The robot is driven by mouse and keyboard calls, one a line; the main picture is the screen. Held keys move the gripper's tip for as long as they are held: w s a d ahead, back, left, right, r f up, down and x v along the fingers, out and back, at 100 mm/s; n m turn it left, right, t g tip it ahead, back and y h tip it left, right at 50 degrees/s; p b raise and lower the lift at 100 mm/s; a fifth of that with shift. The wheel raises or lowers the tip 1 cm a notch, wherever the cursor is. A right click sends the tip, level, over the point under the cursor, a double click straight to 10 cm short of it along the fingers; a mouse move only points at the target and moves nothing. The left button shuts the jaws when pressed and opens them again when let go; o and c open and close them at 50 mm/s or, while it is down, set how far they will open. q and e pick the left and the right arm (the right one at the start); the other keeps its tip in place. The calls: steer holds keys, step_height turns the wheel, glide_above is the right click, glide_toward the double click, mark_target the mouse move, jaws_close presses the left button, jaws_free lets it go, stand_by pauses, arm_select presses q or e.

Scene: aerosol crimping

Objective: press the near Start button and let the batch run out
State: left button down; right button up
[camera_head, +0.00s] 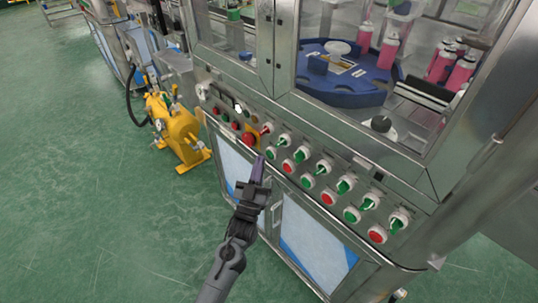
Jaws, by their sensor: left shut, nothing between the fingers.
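The machine's control panel (310,172) runs along its front below the windows. It carries a row of green and red push buttons and green-handled knobs. A green button (271,153) and a red button (288,166) sit in the lower row just beyond my fingers; I cannot read which button is labelled Start. My left gripper (259,160) is shut and empty, its narrow fingers pointing up at the panel's lower edge. Whether the tips touch the panel I cannot tell. My right gripper is not in view.
A red mushroom button (248,139) is left of my fingertips. A yellow pump (175,128) stands left of the machine. Behind the glass, pink cans (388,50) stand around a blue turntable (345,78). Green floor (90,190) is clear at left.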

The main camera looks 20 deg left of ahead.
arm_select(q)
steer(key=shift+w+d, duration=0.1)
steer(key=shift+w+d, duration=0.15)
steer(key=shift+w, duration=0.15)
stand_by(0.5)
